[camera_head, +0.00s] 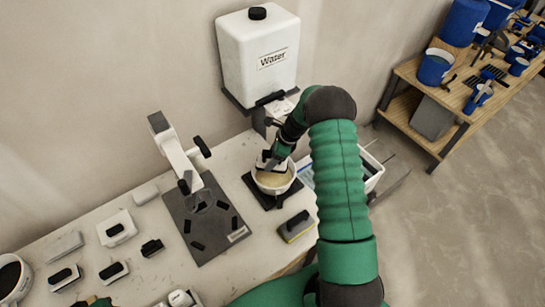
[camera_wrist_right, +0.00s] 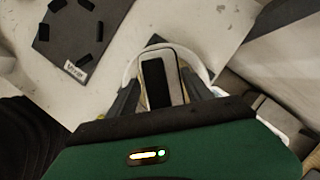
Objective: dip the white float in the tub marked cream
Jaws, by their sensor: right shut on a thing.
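My right gripper (camera_head: 272,157) is shut on the white float (camera_head: 266,166), which has a black handle. In the right wrist view the float (camera_wrist_right: 176,78) sits between the fingers of the gripper (camera_wrist_right: 160,95), its dark handle facing the camera. The float is at the mouth of a white tub (camera_head: 291,181) with cream-coloured contents; the tub's rim also shows in the right wrist view (camera_wrist_right: 200,68). The float overlaps the back left of the opening, and I cannot tell whether it touches the contents. No marking on the tub is readable.
A white water tank (camera_head: 258,55) hangs on the wall behind. A dark plate with a white stand (camera_head: 208,222) is left of the tub. More floats (camera_head: 116,228) lie at the left. Shelving (camera_head: 455,95) stands at right.

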